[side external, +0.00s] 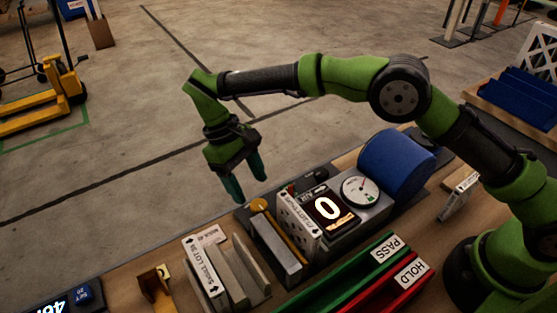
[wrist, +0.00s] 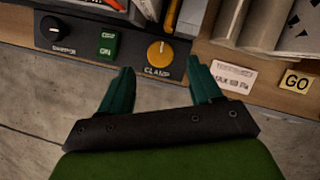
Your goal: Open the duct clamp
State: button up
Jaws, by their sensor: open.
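The yellow clamp knob (wrist: 160,53), labelled CLAMP, is on a dark control panel in the wrist view. A thin mark shows on its face; its exact setting is hard to read. A round yellow part, likely this knob (side external: 258,205), shows near the panel's edge in the side view. My gripper (side external: 247,180) has two teal fingers, spread apart and empty, pointing down above the bench edge. In the wrist view, my gripper (wrist: 163,68) has its fingertips at either side of the knob in the picture, with no contact visible. The duct clamp itself cannot be clearly identified.
A black damper knob (wrist: 52,30) and a green OFF/ON switch (wrist: 108,43) are left of the clamp knob. A perforated white box (side external: 297,225) stands beside the display reading 0 (side external: 328,208). A gauge (side external: 360,190), blue cylinder (side external: 398,165), green PASS tray (side external: 345,272) and red HOLD tray (side external: 385,295) are nearby.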

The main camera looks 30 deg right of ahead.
jog(key=shift+v, duration=1.4)
